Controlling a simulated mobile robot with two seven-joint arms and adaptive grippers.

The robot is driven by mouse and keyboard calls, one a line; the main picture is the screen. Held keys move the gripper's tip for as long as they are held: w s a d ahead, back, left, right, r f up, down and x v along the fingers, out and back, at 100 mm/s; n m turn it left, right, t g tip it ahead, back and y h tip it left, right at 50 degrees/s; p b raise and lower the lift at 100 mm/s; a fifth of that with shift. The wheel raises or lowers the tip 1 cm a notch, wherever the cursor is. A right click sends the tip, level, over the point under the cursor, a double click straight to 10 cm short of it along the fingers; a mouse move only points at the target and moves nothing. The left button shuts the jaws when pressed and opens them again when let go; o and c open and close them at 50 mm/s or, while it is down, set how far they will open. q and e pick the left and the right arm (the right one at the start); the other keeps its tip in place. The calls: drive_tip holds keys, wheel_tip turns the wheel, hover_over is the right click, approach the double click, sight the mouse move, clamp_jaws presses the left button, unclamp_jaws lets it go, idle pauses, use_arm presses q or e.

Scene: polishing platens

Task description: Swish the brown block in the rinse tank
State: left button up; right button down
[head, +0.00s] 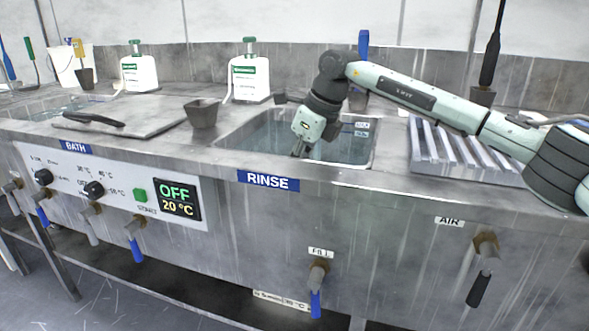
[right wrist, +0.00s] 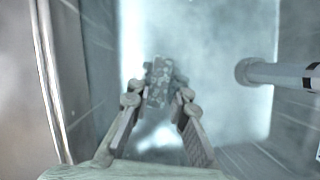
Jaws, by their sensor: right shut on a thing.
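The rinse tank (head: 232,138) is a sunken steel basin behind the RINSE label, holding clear water. My right gripper (head: 299,153) reaches down into it near its front wall, and its fingertips are low in the tank. In the right wrist view my right gripper (right wrist: 160,88) is shut on a mottled block (right wrist: 158,75), held between the fingertips. The block looks grey rather than brown in this light, and haze blurs its outline. In the head view the block cannot be made out. My left gripper is not in view.
A pipe (right wrist: 280,74) juts into the tank from the right in the wrist view. A dark cup (head: 202,113) stands left of the tank. A ribbed rack (head: 462,152) lies to its right. White bottles (head: 250,80) stand behind. The BATH basin (head: 50,108) is at far left.

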drive_tip(key=shift+r, duration=0.2)
drive_tip(key=shift+r+p, duration=0.75)
drive_tip(key=shift+r, duration=0.25)
drive_tip(key=shift+f+b, duration=0.65)
drive_tip(key=shift+f, duration=0.55)
